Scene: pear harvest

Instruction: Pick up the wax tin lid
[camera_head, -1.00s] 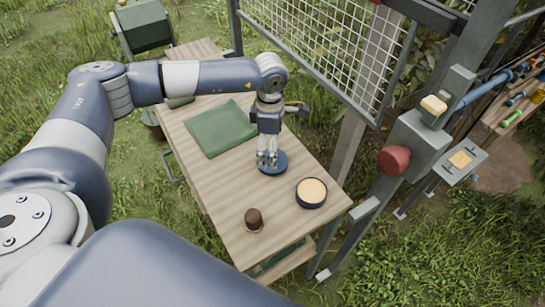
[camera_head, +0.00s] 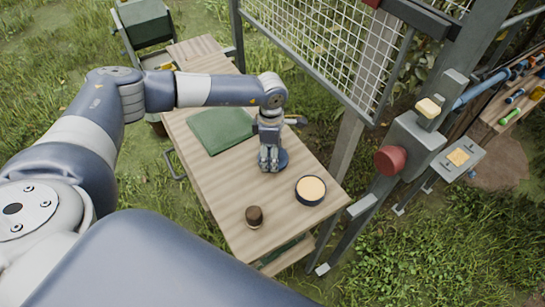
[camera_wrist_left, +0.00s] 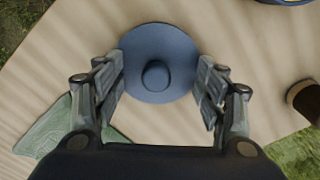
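The wax tin lid is a blue disc with a round knob in its middle (camera_wrist_left: 155,75). It lies on the wooden table, mostly hidden behind my left gripper in the head view (camera_head: 282,161). My left gripper (camera_head: 269,163) points down over the lid. In the left wrist view the fingers of my left gripper (camera_wrist_left: 161,75) are spread, one at each side of the lid's rim and apart from the knob. Whether they touch the rim I cannot tell. The open wax tin (camera_head: 310,190), dark with pale wax, stands to the right. My right gripper is not in view.
A small brown-topped jar (camera_head: 254,216) stands near the table's (camera_head: 225,190) front edge. A green cloth (camera_head: 220,129) lies behind and left of the lid. A mesh panel (camera_head: 325,50) and metal post with a red knob (camera_head: 390,160) stand right of the table.

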